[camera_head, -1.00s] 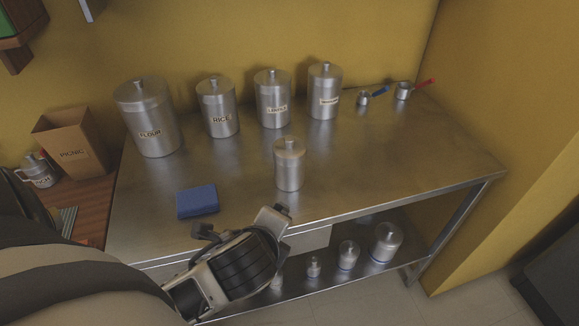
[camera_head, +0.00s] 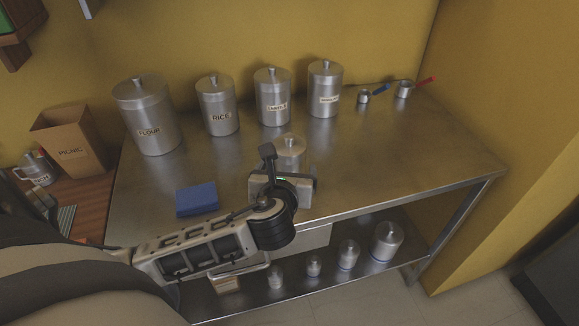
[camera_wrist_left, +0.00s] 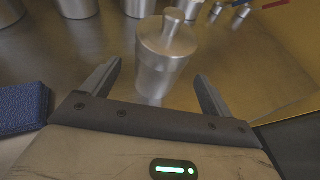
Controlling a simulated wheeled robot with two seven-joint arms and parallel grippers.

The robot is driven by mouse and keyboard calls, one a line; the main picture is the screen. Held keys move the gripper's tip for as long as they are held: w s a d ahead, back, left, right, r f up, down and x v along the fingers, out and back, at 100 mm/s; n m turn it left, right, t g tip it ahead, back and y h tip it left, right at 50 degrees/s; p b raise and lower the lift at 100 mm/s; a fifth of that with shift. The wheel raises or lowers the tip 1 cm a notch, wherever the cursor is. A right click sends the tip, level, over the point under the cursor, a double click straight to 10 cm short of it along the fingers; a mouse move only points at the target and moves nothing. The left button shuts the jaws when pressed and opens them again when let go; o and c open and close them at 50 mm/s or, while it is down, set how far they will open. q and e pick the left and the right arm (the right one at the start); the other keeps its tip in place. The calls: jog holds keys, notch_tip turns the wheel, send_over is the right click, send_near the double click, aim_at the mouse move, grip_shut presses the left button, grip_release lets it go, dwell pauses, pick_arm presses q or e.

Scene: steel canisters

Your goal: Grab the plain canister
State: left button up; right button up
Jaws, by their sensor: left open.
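The plain canister (camera_head: 291,148) is a small steel can with a knobbed lid and no label. It stands upright near the front middle of the steel table (camera_head: 400,160). My left gripper (camera_head: 290,166) is in front of it and hides its lower part in the head view. In the left wrist view, the plain canister (camera_wrist_left: 165,55) stands ahead of the open left gripper (camera_wrist_left: 158,85), centred between the two fingers. The fingers are apart from it, and nothing is held. My right gripper is not in view.
Labelled canisters stand along the back: flour (camera_head: 150,118), rice (camera_head: 218,108) and two others. A blue block (camera_head: 197,199) lies left of my gripper. Small measuring cups (camera_head: 403,90) are at the back right. Several small canisters (camera_head: 386,241) stand on the lower shelf.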

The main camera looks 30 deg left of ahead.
pick_arm(q)
jog(key=shift+x, duration=3)
jog(key=shift+s+f, duration=0.1)
jog(key=shift+f, duration=0.05)
jog(key=c, duration=1.2)
